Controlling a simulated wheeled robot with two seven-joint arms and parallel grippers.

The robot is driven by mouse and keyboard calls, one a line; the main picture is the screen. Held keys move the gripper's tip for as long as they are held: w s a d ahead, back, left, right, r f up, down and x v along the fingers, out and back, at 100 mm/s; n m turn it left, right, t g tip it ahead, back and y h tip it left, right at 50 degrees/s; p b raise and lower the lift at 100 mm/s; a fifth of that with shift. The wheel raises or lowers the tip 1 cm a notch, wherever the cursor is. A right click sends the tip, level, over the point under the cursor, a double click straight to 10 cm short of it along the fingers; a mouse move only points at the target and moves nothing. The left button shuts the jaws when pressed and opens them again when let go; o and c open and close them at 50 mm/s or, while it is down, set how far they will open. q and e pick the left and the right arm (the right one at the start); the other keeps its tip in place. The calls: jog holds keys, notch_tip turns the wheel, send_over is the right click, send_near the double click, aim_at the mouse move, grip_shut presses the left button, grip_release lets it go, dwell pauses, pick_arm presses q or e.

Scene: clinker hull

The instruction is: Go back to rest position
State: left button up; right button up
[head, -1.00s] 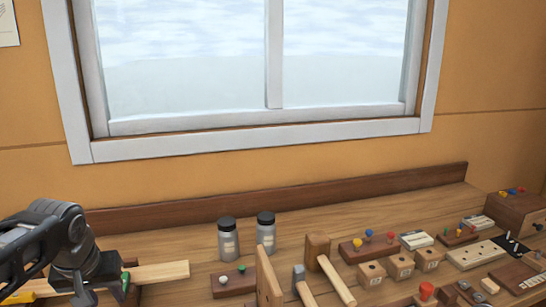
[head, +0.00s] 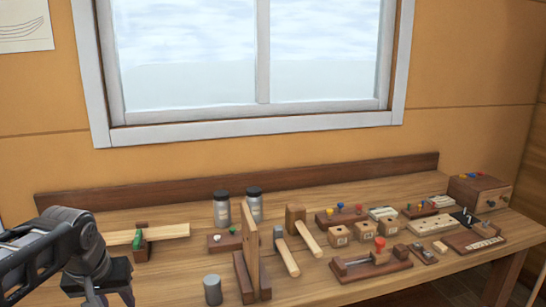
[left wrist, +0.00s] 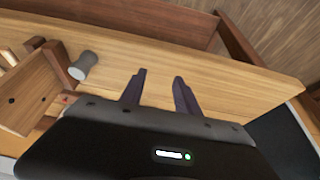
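My left arm comes in at the lower left of the head view, above the left end of the workbench (head: 180,275). Its fingertips are cut off or hidden there. In the left wrist view my left gripper (left wrist: 160,78) shows two dark fingers spread apart with nothing between them, over the bench's front part. A grey cylinder (head: 212,290) stands on the bench to the right of my left arm; it also shows in the left wrist view (left wrist: 83,65). My right gripper is in neither view.
A wooden strip with a green clamp (head: 138,243) lies behind my left arm. An upright board (head: 252,255) stands mid-bench. Two jars (head: 222,210), mallets (head: 303,230) and small blocks (head: 339,235) fill the middle and right. A window is behind.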

pick_arm(q)
jog(key=d+f+m+g+h, duration=0.1)
jog(key=d+f, duration=0.4)
jog(key=f, duration=0.4)
jog(key=w+d+f+m+h, duration=0.1)
jog(key=d+f+h, duration=0.1)
jog(key=d+f, duration=0.45)
jog(key=d+f+g+h, duration=0.1)
jog(key=d+f, duration=0.3)
jog(key=f, duration=0.7)
jog(key=s+d+f, duration=0.6)
jog(key=s+f, duration=0.3)
jog(key=s+d+f+g+h, duration=0.1)
jog(key=s+d+f, duration=0.5)
jog(key=s+f, duration=0.3)
jog(key=shift+s, duration=0.45)
